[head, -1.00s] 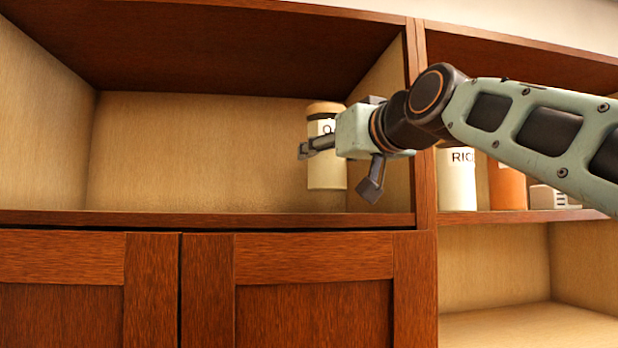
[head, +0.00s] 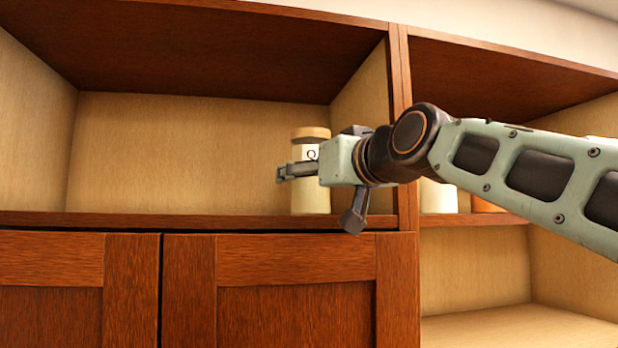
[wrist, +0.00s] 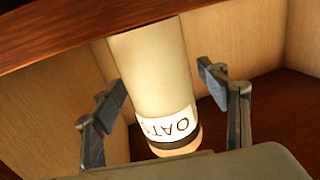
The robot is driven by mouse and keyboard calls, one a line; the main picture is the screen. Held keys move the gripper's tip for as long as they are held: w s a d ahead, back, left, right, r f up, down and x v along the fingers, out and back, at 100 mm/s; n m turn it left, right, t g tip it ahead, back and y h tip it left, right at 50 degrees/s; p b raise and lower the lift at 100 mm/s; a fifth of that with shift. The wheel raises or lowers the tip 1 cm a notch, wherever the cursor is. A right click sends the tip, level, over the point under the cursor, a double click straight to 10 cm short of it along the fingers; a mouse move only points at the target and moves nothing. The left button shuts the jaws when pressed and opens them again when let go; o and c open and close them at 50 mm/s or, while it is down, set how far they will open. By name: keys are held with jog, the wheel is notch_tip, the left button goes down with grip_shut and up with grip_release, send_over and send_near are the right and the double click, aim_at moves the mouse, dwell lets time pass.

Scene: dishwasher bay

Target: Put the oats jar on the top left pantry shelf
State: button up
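The oats jar (head: 311,201) is a cream cylinder with a tan lid and a white label. It is upright in the upper left compartment, its base level with the shelf board (head: 200,220) in the head view. My gripper (head: 297,170) is at the jar's upper half, reaching in from the right. In the wrist view, which is upside down, the jar (wrist: 152,75) is between the two fingers of my gripper (wrist: 162,82). The left fingertip is close to the jar's side, and a gap shows beside the right one. The jar's right side is partly hidden in the head view.
A wooden divider (head: 400,90) stands just right of my gripper, with my arm crossing in front of it. Another pale jar (head: 438,197) is in the compartment to the right. The left of the upper compartment is empty. Closed cupboard doors (head: 290,260) are below.

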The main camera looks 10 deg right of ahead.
jog(key=shift+r, duration=0.15)
jog(key=shift+s+d, duration=0.15)
jog(key=shift+s, duration=0.1)
jog(key=b+v, duration=0.3)
jog(key=v, duration=0.8)
jog(key=shift+s, duration=0.3)
